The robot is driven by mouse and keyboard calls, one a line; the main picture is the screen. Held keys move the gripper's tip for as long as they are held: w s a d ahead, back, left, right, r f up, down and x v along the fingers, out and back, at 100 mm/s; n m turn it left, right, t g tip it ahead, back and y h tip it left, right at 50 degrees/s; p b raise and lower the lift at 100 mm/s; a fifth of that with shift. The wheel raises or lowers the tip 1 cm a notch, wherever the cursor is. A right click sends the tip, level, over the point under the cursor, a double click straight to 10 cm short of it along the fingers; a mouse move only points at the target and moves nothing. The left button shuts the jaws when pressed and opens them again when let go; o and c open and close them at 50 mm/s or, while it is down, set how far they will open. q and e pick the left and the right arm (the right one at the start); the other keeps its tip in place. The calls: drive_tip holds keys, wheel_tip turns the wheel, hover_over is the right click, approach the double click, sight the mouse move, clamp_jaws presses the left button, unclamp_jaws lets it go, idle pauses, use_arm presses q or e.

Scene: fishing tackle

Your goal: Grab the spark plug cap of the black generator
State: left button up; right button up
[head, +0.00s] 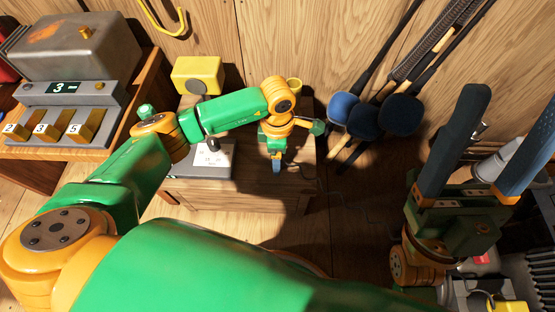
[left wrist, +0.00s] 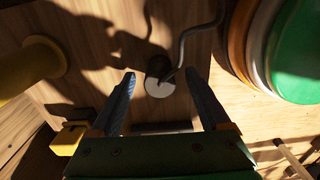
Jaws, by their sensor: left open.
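My left gripper (head: 277,163) points down over a low wooden table (head: 245,203). In the left wrist view, the left gripper (left wrist: 159,74) is open, its two blue-grey fingers apart. Between the fingertips is a small dark round piece (left wrist: 158,66) with a pale disc beside it and a dark cable (left wrist: 184,45) running from it. It looks like the spark plug cap; I cannot tell whether the fingers touch it. My right gripper (head: 512,100) is open and empty, fingers pointing up at the right. I cannot clearly identify the black generator.
A grey device with a display (head: 72,100) stands on a wooden shelf at the left. A yellow block (head: 198,72) and a pale-faced box (head: 208,160) are near the table's back left. Dark-tipped rods (head: 400,115) lean on the wall. A thin cable crosses the floor.

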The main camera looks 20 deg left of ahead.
use_arm(q)
clamp_jaws()
idle(0.3)
